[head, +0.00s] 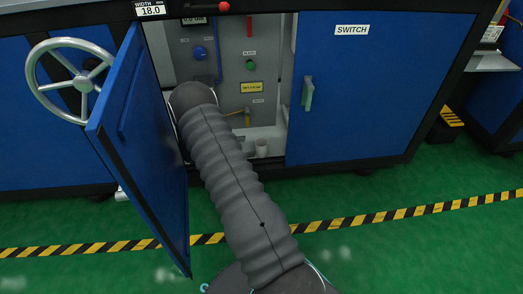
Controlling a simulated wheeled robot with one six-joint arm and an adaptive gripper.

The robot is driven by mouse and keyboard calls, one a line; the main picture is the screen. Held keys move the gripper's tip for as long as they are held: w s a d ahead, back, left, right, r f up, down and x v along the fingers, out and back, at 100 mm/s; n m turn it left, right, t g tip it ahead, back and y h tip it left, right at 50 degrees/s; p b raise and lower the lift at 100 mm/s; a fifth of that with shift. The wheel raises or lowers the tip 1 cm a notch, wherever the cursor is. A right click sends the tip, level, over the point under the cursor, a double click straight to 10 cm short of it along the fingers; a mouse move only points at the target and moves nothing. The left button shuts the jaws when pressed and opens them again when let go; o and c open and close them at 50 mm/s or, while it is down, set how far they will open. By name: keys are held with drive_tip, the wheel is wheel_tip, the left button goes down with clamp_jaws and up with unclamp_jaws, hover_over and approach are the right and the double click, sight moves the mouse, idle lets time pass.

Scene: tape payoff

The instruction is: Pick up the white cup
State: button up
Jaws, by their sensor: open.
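A small pale cup (262,148) stands low inside the open cabinet, near the right edge of the opening, and looks white or light grey. It appears upright, though it is small in the picture. My sleeved arm reaches up and left from the bottom into the cabinet opening, passing left of the cup. My gripper is hidden beyond the end of my arm, so its distance from the cup and what its jaws hold do not show.
The blue left door (145,150) stands open beside my arm. The blue right door (370,95), with a pale handle (307,93), is closed. A blue knob (199,53), green button (251,65) and yellow label (252,87) are on panels inside. A handwheel (78,78) is at left.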

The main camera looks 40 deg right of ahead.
sight(266, 142)
drive_tip(key=shift+w+d+f+n, duration=0.25)
drive_tip(key=shift+d+f+n, duration=0.05)
drive_tip(key=shift+d+f, duration=0.15)
drive_tip(key=shift+w+r+b+x, duration=0.1)
drive_tip(key=shift+r+b+x, duration=0.1)
drive_tip(key=shift+x, duration=1.55)
drive_tip(key=shift+w+r+b+x, duration=0.1)
drive_tip(key=shift+r+x, duration=0.1)
drive_tip(key=shift+x, duration=1.5)
drive_tip(key=shift+d, duration=0.2)
drive_tip(key=shift+c, duration=0.3)
drive_tip(key=c, duration=1.2)
